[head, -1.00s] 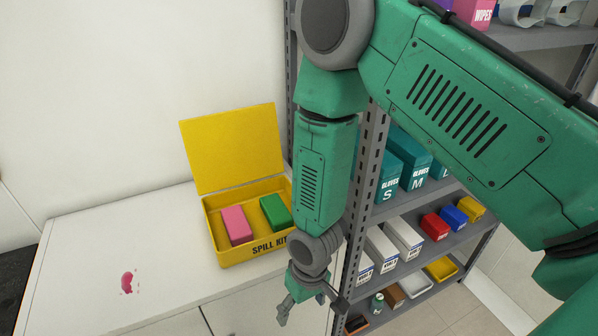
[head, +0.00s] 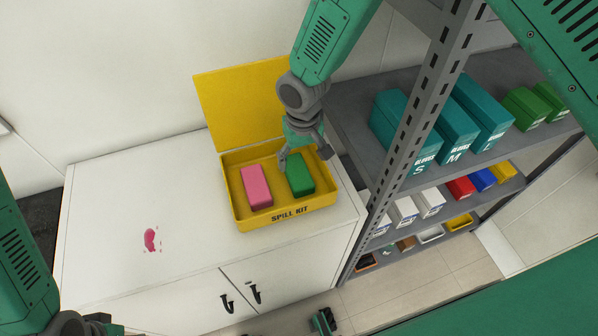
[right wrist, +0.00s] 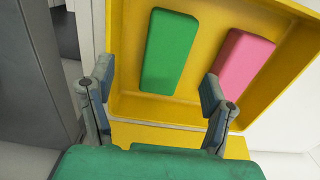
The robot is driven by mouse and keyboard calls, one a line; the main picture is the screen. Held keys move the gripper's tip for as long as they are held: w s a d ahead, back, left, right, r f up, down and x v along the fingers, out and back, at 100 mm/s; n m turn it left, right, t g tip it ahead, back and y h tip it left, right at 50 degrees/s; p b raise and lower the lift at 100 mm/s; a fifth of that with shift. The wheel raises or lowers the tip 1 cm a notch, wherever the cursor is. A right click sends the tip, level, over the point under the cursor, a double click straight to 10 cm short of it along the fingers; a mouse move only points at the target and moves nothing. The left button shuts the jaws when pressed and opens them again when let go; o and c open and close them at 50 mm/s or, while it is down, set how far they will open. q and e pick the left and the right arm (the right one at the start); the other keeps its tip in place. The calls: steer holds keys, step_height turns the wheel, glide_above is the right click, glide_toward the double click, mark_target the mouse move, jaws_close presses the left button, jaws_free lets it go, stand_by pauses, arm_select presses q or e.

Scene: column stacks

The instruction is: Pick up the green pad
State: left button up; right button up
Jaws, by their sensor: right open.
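The green pad (head: 300,176) lies in the right part of the open yellow spill kit box (head: 287,219), on the white cabinet top. My right gripper (head: 304,158) is open and empty, above the back end of the green pad, with its fingers apart. In the right wrist view the green pad (right wrist: 168,52) lies ahead of the spread fingers of my right gripper (right wrist: 157,80), and they do not appear to touch it. Part of my left arm's end (head: 85,325) shows at the lower left edge, cut off, its fingers unclear.
A pink pad (head: 256,187) lies left of the green one in the box. The yellow lid (head: 238,105) stands open behind. A grey shelf post (head: 412,130) and teal glove boxes (head: 455,128) are close on the right. A red stain (head: 151,240) marks the clear cabinet top (head: 110,200).

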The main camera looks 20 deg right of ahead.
mark_target(297, 171)
step_height(297, 171, down, 2)
steer(key=shift+w, duration=0.15)
steer(key=shift+a+f+b, duration=0.2)
steer(key=shift+f+b, duration=0.15)
steer(key=shift+b, duration=0.2)
steer(key=f+b, duration=0.3)
steer(key=f, duration=0.1)
steer(key=shift+w+a+f+b, duration=0.1)
steer(key=shift+w+a+b, duration=0.25)
steer(key=shift+f, duration=0.2)
arm_select(q)
step_height(297, 171, down, 6)
steer(key=shift+w+a+r, duration=0.1)
steer(key=shift+r, duration=0.1)
arm_select(e)
steer(key=shift+d+r, duration=0.15)
steer(key=c, duration=1.1)
steer(key=shift+c, duration=0.7)
